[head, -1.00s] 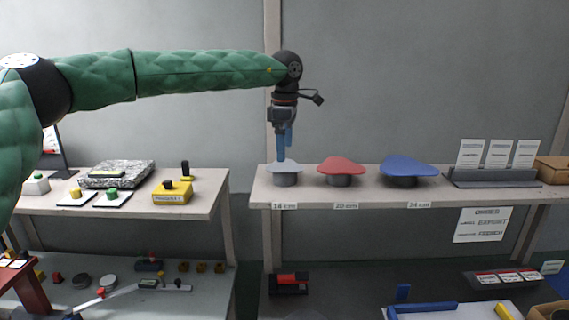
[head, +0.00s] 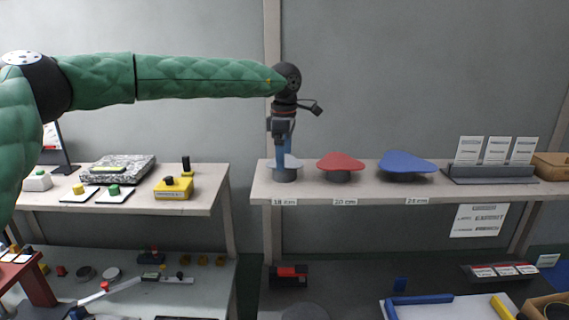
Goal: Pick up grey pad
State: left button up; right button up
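The grey pad (head: 292,161) rests on a dark round stand at the left end of the right-hand shelf, above the "18 cm" label. My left gripper (head: 281,165) points straight down at the pad, with its blue fingers overlapping the pad's left and middle part in the head view. The fingers look close together, but I see them edge-on, so I cannot tell whether they are shut or grip the pad. My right gripper is not in view.
A red pad (head: 340,161) and a blue pad (head: 408,161) sit on stands to the right. A card rack (head: 490,176) stands farther right. A grey stone slab (head: 117,168) and a yellow box (head: 174,188) are on the left table. A gap separates the two tables.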

pick_arm(q)
jog(key=shift+f+b, duration=0.2)
jog(key=shift+b, duration=0.1)
dwell(0.4)
jog(key=c, duration=0.7)
